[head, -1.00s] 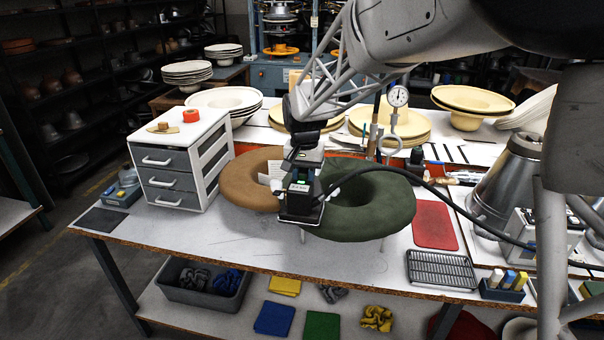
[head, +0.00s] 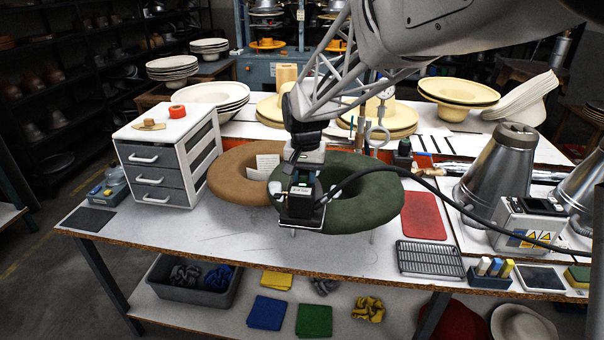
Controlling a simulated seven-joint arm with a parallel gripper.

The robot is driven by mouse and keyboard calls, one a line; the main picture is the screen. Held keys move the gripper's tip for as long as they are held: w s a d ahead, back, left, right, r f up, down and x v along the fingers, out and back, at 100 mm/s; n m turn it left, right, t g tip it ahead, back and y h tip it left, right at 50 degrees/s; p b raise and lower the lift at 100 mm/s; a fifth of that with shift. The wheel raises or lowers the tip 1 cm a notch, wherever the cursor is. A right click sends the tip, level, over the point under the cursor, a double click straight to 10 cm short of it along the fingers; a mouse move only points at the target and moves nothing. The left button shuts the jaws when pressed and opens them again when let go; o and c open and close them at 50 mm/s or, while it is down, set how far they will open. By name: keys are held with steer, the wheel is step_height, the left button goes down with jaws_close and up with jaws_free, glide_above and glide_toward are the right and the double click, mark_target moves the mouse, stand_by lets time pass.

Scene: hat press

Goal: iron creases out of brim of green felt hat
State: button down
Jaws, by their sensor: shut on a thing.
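The green felt hat (head: 374,207) sits near the front middle of the table, its wide rounded brim forming a ring around a dark centre. My gripper (head: 303,176) is over the left side of this brim. It is shut on a small dark iron (head: 299,209), which has a lit display and cable. The iron is at the brim's front left and covers part of it. I cannot tell whether its underside touches the felt. No creases are clear at this size.
A brown felt hat (head: 226,181) stands close on the left, with a paper (head: 267,166) by its centre. A drawer unit (head: 152,157) is further left. A red mat (head: 423,216) and wire rack (head: 428,259) lie right. The iron's black cable runs right across the hat.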

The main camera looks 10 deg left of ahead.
steer(key=shift+s+d+r, duration=0.15)
steer(key=shift+s+d, duration=0.35)
steer(key=shift+d, duration=0.3)
step_height(320, 180, up, 8)
stand_by(0.8)
steer(key=shift+w, duration=0.1)
stand_by(0.3)
steer(key=w+d, duration=0.2)
steer(key=w, duration=1.2)
steer(key=w+d, duration=0.3)
steer(key=w, duration=1.2)
steer(key=shift+d, duration=0.1)
